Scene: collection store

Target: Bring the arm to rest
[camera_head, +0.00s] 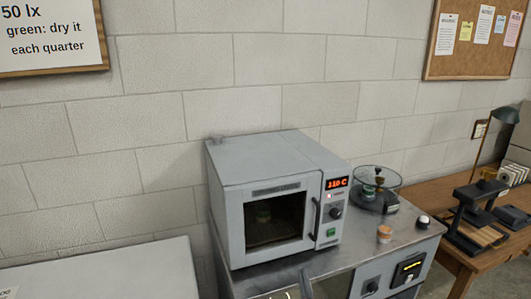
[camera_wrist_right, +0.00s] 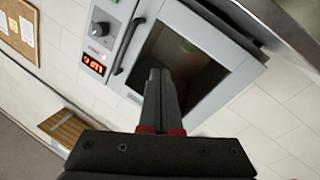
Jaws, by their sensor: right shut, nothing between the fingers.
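My right gripper (camera_wrist_right: 160,76) is shut and empty, its two dark fingers together in the right wrist view. In that view it lies in front of the grey oven (camera_wrist_right: 238,105), over its door window. The oven door is shut. A green object (camera_head: 263,214) shows dimly behind its glass. My left gripper is not in view.
The oven stands on a metal bench (camera_head: 400,228). A glass vessel with dark contents (camera_head: 376,187), a small orange-topped jar (camera_head: 384,234) and a knob-like item (camera_head: 423,221) are beside it. A wooden table (camera_head: 480,262) with a lamp is at the right. A pale surface (camera_head: 130,270) is at the lower left.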

